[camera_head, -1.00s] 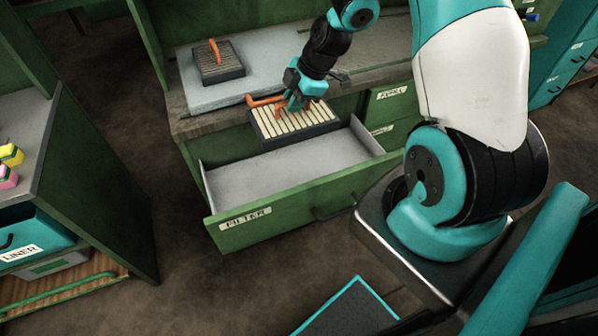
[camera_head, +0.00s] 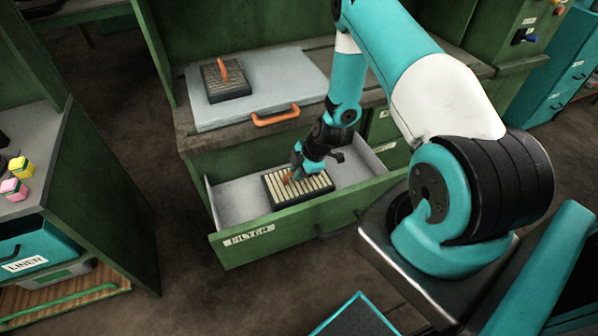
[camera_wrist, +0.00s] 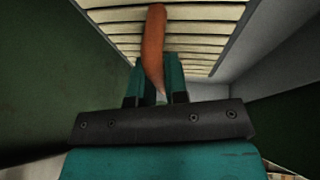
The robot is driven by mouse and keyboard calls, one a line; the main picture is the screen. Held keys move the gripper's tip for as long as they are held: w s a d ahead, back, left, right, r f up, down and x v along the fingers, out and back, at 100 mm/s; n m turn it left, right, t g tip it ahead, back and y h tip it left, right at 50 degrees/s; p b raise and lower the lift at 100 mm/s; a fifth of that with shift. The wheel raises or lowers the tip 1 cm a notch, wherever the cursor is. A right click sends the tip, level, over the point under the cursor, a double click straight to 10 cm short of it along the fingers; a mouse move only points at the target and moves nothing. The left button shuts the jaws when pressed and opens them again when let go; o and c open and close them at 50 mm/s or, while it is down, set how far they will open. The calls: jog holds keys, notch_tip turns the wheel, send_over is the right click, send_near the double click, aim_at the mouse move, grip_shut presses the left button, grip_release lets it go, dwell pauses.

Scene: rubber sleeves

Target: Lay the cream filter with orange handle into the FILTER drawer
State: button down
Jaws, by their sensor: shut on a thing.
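The cream filter (camera_head: 316,188) with the orange handle is inside the open FILTER drawer (camera_head: 236,201), level with or below its walls. I cannot tell whether it touches the drawer floor. My gripper (camera_head: 292,176) is shut on the orange handle from above. In the wrist view my gripper's fingers (camera_wrist: 158,85) close around the orange handle (camera_wrist: 154,40), with the cream pleats (camera_wrist: 210,28) of the filter beyond. The label on the drawer front reads FILTER.
Another filter (camera_head: 228,82) with an orange handle, darker in its pleats, lies on a pale board (camera_head: 290,75) on the counter. The board has an orange handle (camera_head: 275,117) at its front edge. The drawer's left part is free.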

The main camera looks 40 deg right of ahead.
jog(key=shift+f, duration=0.45)
jog(key=c, duration=1.1)
grip_release()
jog(key=b+v, duration=0.1)
jog(key=v, duration=1.1)
jog(key=a+r+m+g, duration=0.1)
jog(key=a+r+m, duration=0.1)
jog(key=a+r, duration=1.2)
jog(key=s+a+r+m, duration=0.2)
jog(key=s+a+r, duration=0.2)
jog(key=s+r, duration=0.1)
jog(key=s+a+r+m+g, duration=0.1)
jog(key=s+a+r+m, duration=0.1)
jog(key=s+a+r, duration=0.2)
jog(key=s+a+r+m+g, duration=0.1)
jog(key=s+a+r, duration=0.3)
jog(key=s+r, duration=0.4)
jog(key=shift+s+m, duration=0.6)
jog(key=shift+s, duration=0.45)
